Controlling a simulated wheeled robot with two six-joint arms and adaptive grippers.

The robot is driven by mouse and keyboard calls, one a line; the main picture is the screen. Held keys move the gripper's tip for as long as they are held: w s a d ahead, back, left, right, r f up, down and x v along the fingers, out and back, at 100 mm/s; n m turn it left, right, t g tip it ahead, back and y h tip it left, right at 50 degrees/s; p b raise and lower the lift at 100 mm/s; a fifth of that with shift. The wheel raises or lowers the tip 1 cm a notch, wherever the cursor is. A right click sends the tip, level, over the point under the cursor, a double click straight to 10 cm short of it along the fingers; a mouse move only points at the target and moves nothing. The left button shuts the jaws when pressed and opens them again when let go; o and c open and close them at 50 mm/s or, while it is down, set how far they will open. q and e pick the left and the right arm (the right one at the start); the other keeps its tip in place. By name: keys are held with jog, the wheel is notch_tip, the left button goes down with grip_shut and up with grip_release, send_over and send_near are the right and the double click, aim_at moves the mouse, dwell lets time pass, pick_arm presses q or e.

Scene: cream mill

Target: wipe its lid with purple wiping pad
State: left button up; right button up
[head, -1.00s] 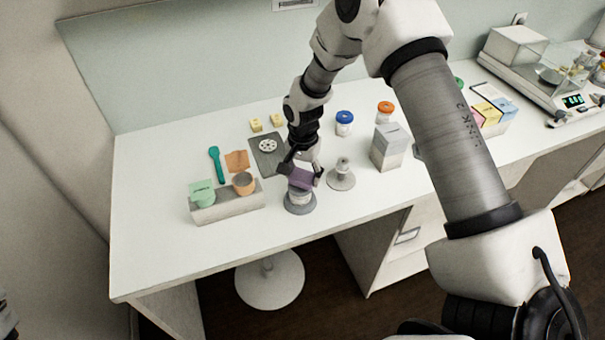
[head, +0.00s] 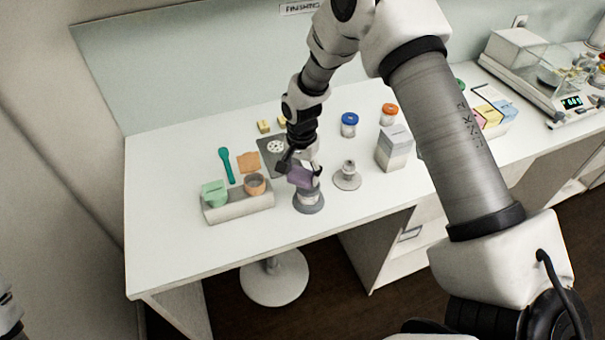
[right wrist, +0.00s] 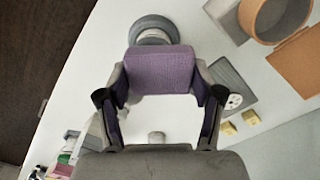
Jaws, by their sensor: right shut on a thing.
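My right gripper (head: 303,170) is shut on the purple wiping pad (head: 299,177). In the right wrist view the pad (right wrist: 160,72) sits between the two fingers. A small pale jar (head: 309,195) stands on a round grey base (head: 309,207) near the table's front edge. The pad is over the jar's top, toward its left side, and looks tilted. The pad hides most of the lid, and I cannot tell whether they touch. The grey round base also shows beyond the pad in the right wrist view (right wrist: 153,22).
A holder (head: 238,206) with a green and an orange cup stands left of the jar. A grey-white stand (head: 347,178) is close on the right, with a box (head: 394,150) beyond. Blue-lidded (head: 349,122) and orange-lidded (head: 389,113) jars stand behind. The table's front left is clear.

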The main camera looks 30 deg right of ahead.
notch_tip(320, 180, up, 3)
jog(key=shift+f+p, duration=0.1)
jog(key=shift+p, duration=0.75)
jog(key=shift+r+p, duration=0.35)
jog(key=shift+r, duration=0.65)
